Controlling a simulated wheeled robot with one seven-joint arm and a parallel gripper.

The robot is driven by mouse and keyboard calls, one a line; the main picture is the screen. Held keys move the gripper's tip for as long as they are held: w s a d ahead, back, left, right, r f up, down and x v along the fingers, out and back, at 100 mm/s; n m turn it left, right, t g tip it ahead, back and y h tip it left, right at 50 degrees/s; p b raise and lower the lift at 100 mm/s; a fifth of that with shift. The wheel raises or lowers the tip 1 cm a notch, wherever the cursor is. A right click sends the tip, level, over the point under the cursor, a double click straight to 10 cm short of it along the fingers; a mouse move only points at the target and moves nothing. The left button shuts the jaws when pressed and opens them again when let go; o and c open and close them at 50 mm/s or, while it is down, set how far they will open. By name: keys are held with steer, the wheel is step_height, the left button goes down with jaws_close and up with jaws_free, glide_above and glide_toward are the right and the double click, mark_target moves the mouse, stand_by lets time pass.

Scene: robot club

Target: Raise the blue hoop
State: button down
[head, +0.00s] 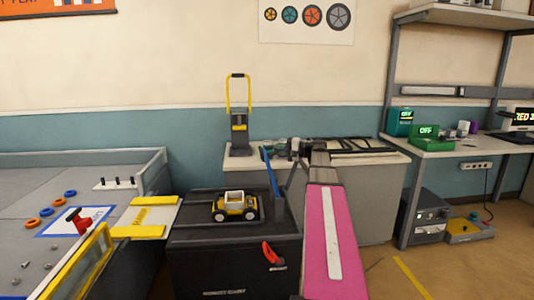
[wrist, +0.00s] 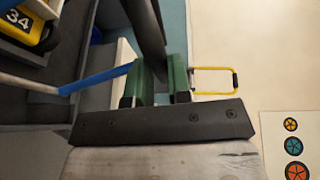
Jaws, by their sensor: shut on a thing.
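The blue hoop (head: 271,173) shows in the head view as a slanted blue bar at the right side of a black case (head: 190,257). In the wrist view one blue leg of the hoop (wrist: 97,78) runs from the left to the jaws, and a thick dark bar, apparently its grip, passes between them. My gripper (head: 281,147) is at the hoop's upper end. Its green fingers in the wrist view (wrist: 166,82) are closed around the dark bar. The fingers and my arm hide part of the hoop.
A yellow toy car (head: 236,206) sits on the case. A yellow-edged ramp (head: 150,217) joins it to a grey play table (head: 30,185) at left. A grey counter (head: 375,205) with a yellow-handled device (head: 238,125) stands behind. A red handle (head: 272,254) is on the case front.

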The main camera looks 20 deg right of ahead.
steer(key=s+d+f+m+t+y, duration=0.1)
steer(key=s+d+f+t+y, duration=0.1)
steer(key=d, duration=0.7)
steer(key=shift+f+m+y, duration=0.3)
steer(key=shift+f+y, duration=0.2)
steer(key=c, duration=1.1)
jaws_free()
steer(key=shift+d, duration=0.1)
steer(key=shift+o, duration=0.2)
steer(key=v, duration=1)
steer(key=shift+s+d, duration=0.15)
steer(key=shift+d, duration=0.15)
steer(key=shift+f, duration=0.15)
